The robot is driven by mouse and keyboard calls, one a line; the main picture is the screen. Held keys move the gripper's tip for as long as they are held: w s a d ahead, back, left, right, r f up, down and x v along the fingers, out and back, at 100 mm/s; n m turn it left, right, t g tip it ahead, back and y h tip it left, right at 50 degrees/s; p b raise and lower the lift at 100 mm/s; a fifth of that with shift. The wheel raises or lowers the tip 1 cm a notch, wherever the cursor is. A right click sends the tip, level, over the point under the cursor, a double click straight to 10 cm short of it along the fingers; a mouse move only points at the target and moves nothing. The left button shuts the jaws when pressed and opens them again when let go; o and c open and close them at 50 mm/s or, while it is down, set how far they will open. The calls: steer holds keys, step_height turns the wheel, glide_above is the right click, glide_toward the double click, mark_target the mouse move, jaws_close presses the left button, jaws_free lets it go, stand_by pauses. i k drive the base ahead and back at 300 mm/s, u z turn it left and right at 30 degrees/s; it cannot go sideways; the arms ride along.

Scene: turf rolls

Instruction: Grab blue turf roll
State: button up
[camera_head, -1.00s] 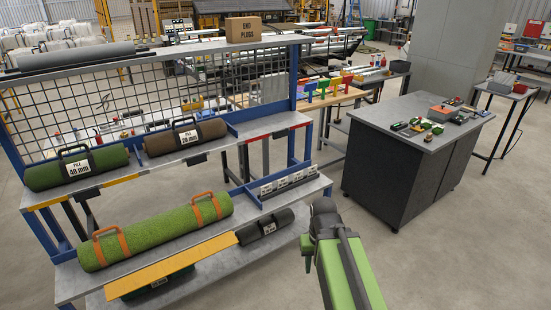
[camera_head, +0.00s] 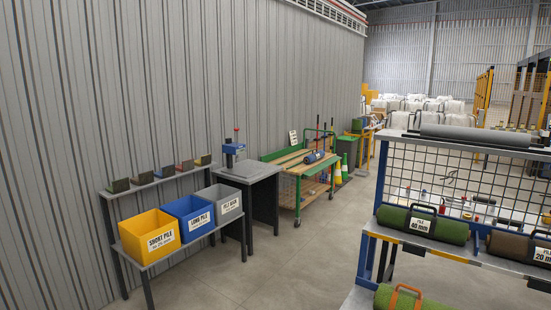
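A small dark blue roll-shaped thing (camera_head: 313,157) lies on top of the green-framed cart (camera_head: 290,168) by the wall; it is too small to tell for sure whether it is turf. A dark green roll with a black handle and a "PILE 40 mm" label (camera_head: 455,230) lies on the rack's shelf at the right. A brown "20 mm" roll (camera_head: 508,249) lies beside it, cut by the right edge. A bright green roll with an orange handle (camera_head: 388,298) shows partly below. My gripper is out of view.
Yellow (camera_head: 150,236), blue (camera_head: 190,217) and grey (camera_head: 221,201) bins stand on a low bench at the left. A small table with a blue press (camera_head: 233,152) stands between bench and cart. Open floor (camera_head: 290,265) lies between these and the rack.

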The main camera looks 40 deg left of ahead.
mark_target(311, 158)
steer(key=u, duration=1.35)
steer(key=i, duration=0.6)
steer(key=z, duration=0.1)
steer(key=k, duration=0.6)
steer(key=u, duration=0.5)
steer(key=i, duration=5.05)
steer(key=z, duration=0.05)
